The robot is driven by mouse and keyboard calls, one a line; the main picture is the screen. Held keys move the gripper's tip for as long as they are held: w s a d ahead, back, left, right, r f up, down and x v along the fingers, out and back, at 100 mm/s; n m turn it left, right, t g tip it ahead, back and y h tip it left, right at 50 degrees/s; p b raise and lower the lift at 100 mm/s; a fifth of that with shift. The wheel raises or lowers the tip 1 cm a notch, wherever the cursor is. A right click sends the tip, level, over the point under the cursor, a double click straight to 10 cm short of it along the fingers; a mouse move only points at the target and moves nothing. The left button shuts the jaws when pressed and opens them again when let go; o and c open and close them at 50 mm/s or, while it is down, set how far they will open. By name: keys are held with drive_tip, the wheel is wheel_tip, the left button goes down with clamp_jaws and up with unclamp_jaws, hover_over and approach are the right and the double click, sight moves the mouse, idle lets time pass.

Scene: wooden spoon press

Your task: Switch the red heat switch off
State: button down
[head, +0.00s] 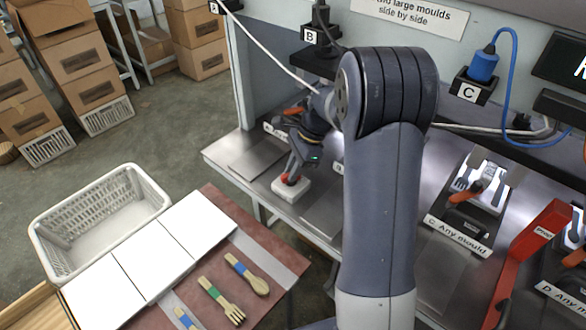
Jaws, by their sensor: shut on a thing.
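The red heat switch (286,182) sits on top of a small white box (291,190) on the metal bench. My gripper (291,174) points down at it, with its fingertips at the red switch and shut on it. The fingers hide part of the switch, so I cannot tell its on or off position. My own arm stands across the middle of the view.
Press stations labelled C (455,236) and D (563,294) are on the right. A white basket (62,215), white boards (152,250) and wooden cutlery (222,300) are at lower left. A white cable (268,52) hangs above the bench.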

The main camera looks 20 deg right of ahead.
drive_tip(key=shift+r+n+p, duration=0.1)
drive_tip(key=shift+n+p, duration=0.2)
drive_tip(key=shift+w+n+g+p, duration=0.1)
drive_tip(key=shift+n+g+p, duration=0.3)
drive_tip(key=shift+n+p, duration=0.4)
drive_tip(key=n+g+p, duration=0.1)
drive_tip(key=n, duration=0.2)
drive_tip(key=shift+a+h, duration=0.1)
drive_tip(key=shift+h, duration=0.2)
drive_tip(key=n+g+p, duration=0.1)
drive_tip(key=n, duration=0.2)
drive_tip(key=shift+w+h, duration=0.15)
drive_tip(key=shift+h, duration=0.25)
drive_tip(key=shift+a+n+g+h+p, duration=0.1)
drive_tip(key=shift+n+g+h+p, duration=0.4)
drive_tip(key=shift+n, duration=1.3)
drive_tip(key=c, duration=1.4)
unclamp_jaws()
